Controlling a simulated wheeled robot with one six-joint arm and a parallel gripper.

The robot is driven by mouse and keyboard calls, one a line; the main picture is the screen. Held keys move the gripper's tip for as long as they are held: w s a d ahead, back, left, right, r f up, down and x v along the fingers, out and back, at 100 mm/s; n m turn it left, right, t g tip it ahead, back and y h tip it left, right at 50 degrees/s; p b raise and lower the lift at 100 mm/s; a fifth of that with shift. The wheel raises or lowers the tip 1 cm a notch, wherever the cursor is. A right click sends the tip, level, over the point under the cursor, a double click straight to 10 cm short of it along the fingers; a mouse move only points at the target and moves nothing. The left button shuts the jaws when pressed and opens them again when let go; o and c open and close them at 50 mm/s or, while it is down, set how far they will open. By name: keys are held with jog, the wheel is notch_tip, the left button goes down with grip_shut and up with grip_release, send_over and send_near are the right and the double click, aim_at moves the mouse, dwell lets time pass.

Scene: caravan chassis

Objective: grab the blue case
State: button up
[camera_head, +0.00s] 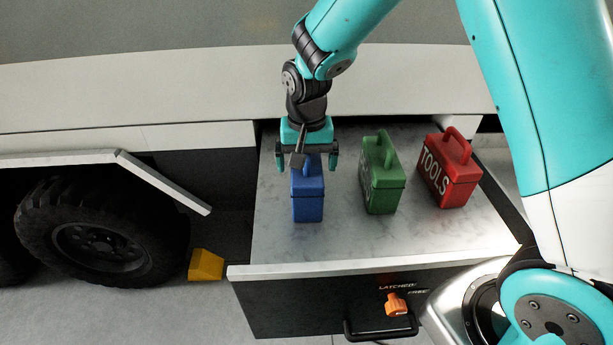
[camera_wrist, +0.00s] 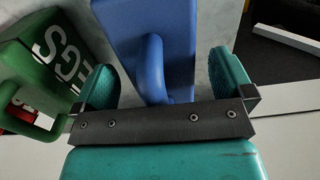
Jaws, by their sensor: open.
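The blue case (camera_head: 308,196) stands upright on the left part of the pulled-out drawer. My gripper (camera_head: 307,162) is above it, pointing down, with its open fingers on either side of the case's top. In the wrist view the blue case (camera_wrist: 150,40) and its handle lie between the two teal fingers (camera_wrist: 168,85). The fingers look apart from the handle. Part of the handle is hidden behind the gripper body in both views.
A green case (camera_head: 383,176) stands just right of the blue one, and a red case (camera_head: 447,172) marked TOOLS stands further right. The drawer (camera_head: 345,240) has free room in front. An orange latch (camera_head: 396,304) is on its front. A wheel (camera_head: 100,235) and yellow chock (camera_head: 205,265) are at left.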

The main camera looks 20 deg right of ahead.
jog(key=c, duration=1.6)
jog(key=shift+c, duration=0.4)
jog(key=shift+r, duration=0.15)
